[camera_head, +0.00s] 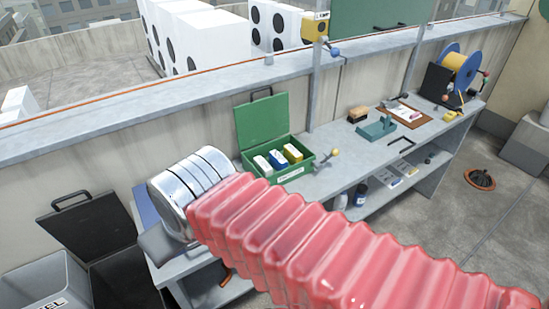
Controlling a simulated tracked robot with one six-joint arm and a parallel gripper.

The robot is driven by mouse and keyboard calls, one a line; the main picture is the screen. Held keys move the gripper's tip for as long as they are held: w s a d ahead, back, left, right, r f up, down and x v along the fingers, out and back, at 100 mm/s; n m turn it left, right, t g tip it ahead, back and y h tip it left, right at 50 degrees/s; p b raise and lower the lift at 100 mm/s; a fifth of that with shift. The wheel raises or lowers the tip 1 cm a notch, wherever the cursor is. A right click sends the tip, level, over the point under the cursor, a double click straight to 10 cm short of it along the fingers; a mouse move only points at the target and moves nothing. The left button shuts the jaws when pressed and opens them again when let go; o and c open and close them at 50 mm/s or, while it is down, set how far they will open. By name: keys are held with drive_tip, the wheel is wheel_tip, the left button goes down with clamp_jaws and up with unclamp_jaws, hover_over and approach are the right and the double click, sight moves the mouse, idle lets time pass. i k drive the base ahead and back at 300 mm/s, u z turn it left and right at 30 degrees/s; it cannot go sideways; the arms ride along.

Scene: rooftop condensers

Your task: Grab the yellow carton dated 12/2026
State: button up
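An open green case (272,142) stands on the grey bench, its lid raised at the back. In it lie several small cartons in a row. A yellow carton (292,154) is at the right end, beside a blue-and-white carton (277,160), with a pale carton (262,165) at the left. Their print is too small to read, so I cannot tell any date. My pink bellows-covered arm crosses the foreground from the lower right, reaching just in front of and left of the case. A silver ribbed cylinder shows at its far end.
Right of the case on the bench (326,184) are a metal tool with a yellow knob (327,160), a teal holder (376,129), a clipboard (407,113) and a cable reel (459,66). A parapet runs behind. A black case (95,235) and grey bin (45,280) stand lower left.

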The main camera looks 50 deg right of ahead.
sight(292, 156)
drive_tip(key=u, duration=1.05)
drive_tip(key=k, duration=1.5)
drive_tip(key=z, duration=0.5)
drive_tip(key=i, duration=1)
drive_tip(key=z, duration=0.1)
